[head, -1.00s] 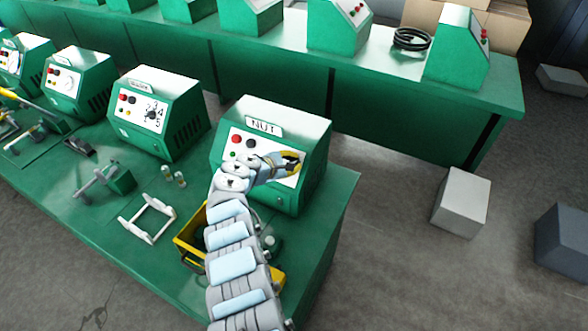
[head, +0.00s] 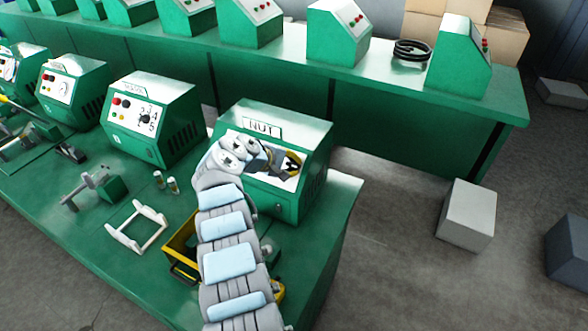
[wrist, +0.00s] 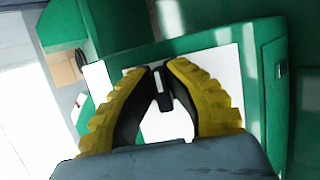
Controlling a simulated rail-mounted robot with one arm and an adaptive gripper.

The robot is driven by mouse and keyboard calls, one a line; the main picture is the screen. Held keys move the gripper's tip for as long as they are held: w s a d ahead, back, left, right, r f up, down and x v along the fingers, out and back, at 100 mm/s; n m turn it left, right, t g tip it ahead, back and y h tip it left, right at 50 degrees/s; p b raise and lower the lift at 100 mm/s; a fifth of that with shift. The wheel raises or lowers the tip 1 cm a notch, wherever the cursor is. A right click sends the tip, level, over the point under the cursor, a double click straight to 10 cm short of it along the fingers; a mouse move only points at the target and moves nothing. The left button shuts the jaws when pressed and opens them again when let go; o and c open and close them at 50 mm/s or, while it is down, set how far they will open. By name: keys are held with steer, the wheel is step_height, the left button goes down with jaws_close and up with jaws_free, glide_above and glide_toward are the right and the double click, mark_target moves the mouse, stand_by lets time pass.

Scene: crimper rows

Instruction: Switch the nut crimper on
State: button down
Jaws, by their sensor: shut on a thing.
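The nut crimper is the green box labelled "NUT" (head: 285,135) at the right end of the front table. Its white front panel (head: 290,183) is partly covered by my arm, which hides the red and green buttons. My gripper (head: 277,162) is at the right part of this panel. In the wrist view my gripper (wrist: 158,72) has its yellow-backed fingers closed together at the tips on a small dark knob (wrist: 160,88) with a pale mark, in front of the white panel. The knob's setting cannot be read.
Another green crimper (head: 153,115) stands to the left, with more beyond it. A yellow crate (head: 180,250), a white frame (head: 135,226) and two small bottles (head: 172,186) lie on the table in front. The floor on the right is open around a grey block (head: 466,214).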

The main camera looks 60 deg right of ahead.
steer(key=shift+f, duration=0.1)
stand_by(0.4)
steer(key=c, duration=1.1)
jaws_free()
steer(key=v, duration=1.2)
